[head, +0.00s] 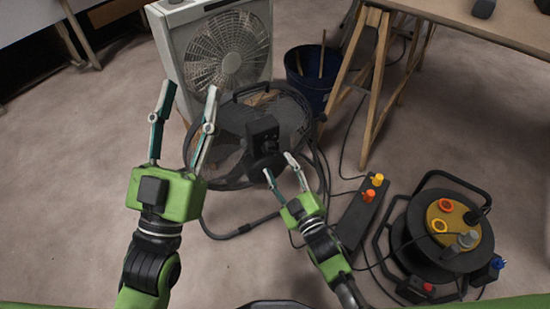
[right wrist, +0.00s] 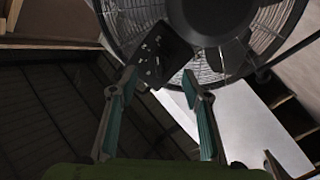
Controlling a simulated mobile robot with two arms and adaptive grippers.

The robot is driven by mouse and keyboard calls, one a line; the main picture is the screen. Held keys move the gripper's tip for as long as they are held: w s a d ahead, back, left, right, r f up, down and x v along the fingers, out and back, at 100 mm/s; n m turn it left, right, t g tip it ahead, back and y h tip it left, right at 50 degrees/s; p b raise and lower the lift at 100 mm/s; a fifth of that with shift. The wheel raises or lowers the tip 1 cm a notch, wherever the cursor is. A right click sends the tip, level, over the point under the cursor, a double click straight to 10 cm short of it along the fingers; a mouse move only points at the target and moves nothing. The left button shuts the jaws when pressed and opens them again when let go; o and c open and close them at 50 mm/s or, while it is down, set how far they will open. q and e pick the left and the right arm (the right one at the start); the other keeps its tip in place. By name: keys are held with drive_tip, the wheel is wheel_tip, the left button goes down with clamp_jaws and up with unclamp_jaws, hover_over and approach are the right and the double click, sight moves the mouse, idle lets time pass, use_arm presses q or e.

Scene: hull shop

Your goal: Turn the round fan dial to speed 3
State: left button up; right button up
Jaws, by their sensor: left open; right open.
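A black drum fan (head: 233,118) stands on the floor in front of me, with a dark control box (head: 263,130) on its near side. In the right wrist view the control box (right wrist: 160,52) shows several small pale marks. I cannot clearly make out the round dial or its setting. My right gripper (head: 279,164) is open and empty, just below the control box. In the right wrist view its fingertips (right wrist: 158,74) are on either side of the box's lower end; contact cannot be told. My left gripper (head: 190,86) is open and empty, left of the drum fan.
A white box fan (head: 182,38) stands behind the drum fan. A dark blue bucket (head: 309,88) is right of it, beside a wooden trestle table (head: 470,22). A power strip (head: 358,218), a cable reel (head: 408,236) and loose cables lie at right. Floor at left is clear.

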drive_tip(key=v, duration=0.7)
idle(0.3)
